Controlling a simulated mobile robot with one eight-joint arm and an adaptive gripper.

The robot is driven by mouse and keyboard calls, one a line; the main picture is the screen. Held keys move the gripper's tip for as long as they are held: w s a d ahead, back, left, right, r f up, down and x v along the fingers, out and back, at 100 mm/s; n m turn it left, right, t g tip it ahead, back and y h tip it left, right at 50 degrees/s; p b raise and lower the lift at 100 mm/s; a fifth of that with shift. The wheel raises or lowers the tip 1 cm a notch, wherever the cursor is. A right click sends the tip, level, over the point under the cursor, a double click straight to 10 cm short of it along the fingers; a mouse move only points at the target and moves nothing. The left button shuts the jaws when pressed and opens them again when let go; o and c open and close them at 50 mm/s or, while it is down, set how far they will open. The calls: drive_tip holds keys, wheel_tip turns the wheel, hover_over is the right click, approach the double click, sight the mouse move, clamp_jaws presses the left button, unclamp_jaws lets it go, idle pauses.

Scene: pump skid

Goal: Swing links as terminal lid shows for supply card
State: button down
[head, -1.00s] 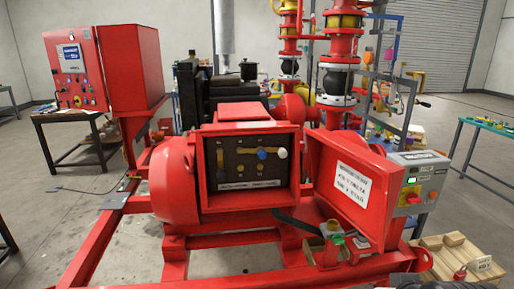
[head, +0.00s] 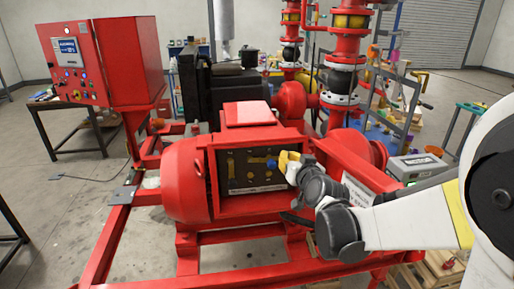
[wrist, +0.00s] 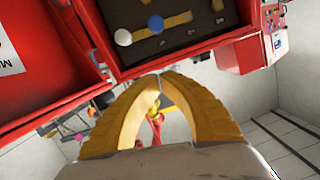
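The open red terminal box (head: 308,133) has a dark panel (head: 243,182) with brass links and coloured knobs. In the head view a blue knob (head: 271,164) shows there; my gripper (head: 287,163) is at the panel's right side and hides the white knob. In the wrist view the white knob (wrist: 123,37) and blue knob (wrist: 155,23) sit by a yellow bar-like link (wrist: 178,19). My gripper's yellow fingers (wrist: 160,75) meet at their tips, with nothing between them, below the box edge. The lid (wrist: 40,75) hangs open at left; its label (wrist: 8,52) is mostly cut off.
My arm covers much of the lid's label (head: 357,190) in the head view. A grey switch box (head: 416,165) stands right of the lid. A red control cabinet (head: 80,65) is at left. Red frame rails (head: 105,245) run along the floor. Pipes rise behind.

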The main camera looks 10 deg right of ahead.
sight(262, 163)
drive_tip(key=shift+d, duration=0.1)
drive_tip(key=b+x, duration=0.2)
drive_tip(key=x, duration=0.7)
drive_tip(key=shift+w+f, duration=0.15)
drive_tip(key=shift+w, duration=0.1)
drive_tip(key=f, duration=0.1)
drive_tip(key=f+b, duration=0.1)
drive_tip(key=a+f, duration=0.1)
drive_tip(key=shift+w+f, duration=0.3)
drive_tip(key=shift+f, duration=0.1)
drive_tip(key=shift+d+f+b, duration=0.1)
drive_tip(key=shift+b, duration=0.25)
drive_tip(key=shift+d+f+m, duration=0.1)
drive_tip(key=shift+f+m, duration=0.1)
drive_tip(key=shift+m, duration=0.1)
